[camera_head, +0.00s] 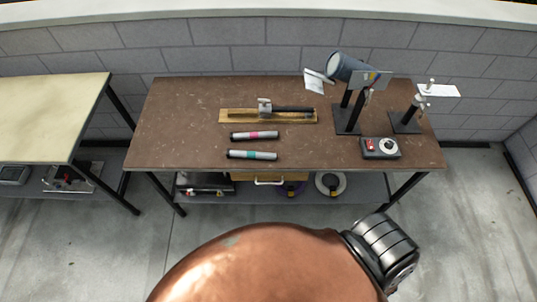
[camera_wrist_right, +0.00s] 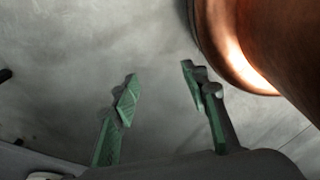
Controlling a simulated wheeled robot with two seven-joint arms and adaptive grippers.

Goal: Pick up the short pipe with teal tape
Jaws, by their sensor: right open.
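The short pipe with teal tape (camera_head: 252,155) lies flat on the brown table (camera_head: 180,115) in the head view, near the table's front edge. It is grey with dark ends and a teal band at its middle. A similar pipe with pink tape (camera_head: 254,135) lies just behind it. My right gripper (camera_wrist_right: 158,88) shows in the right wrist view with its two green fingers apart and nothing between them. Grey floor lies beyond the fingers, and no pipe shows in that view. My left gripper is not in view.
Behind the pipes is a wooden board (camera_head: 232,115) with a clamp and dark rod. To the right are a lamp-like device (camera_head: 345,67) on a stand, a second stand (camera_head: 405,122) and a control box (camera_head: 380,148). The table's left part is clear. A pale table (camera_head: 50,115) stands at left.

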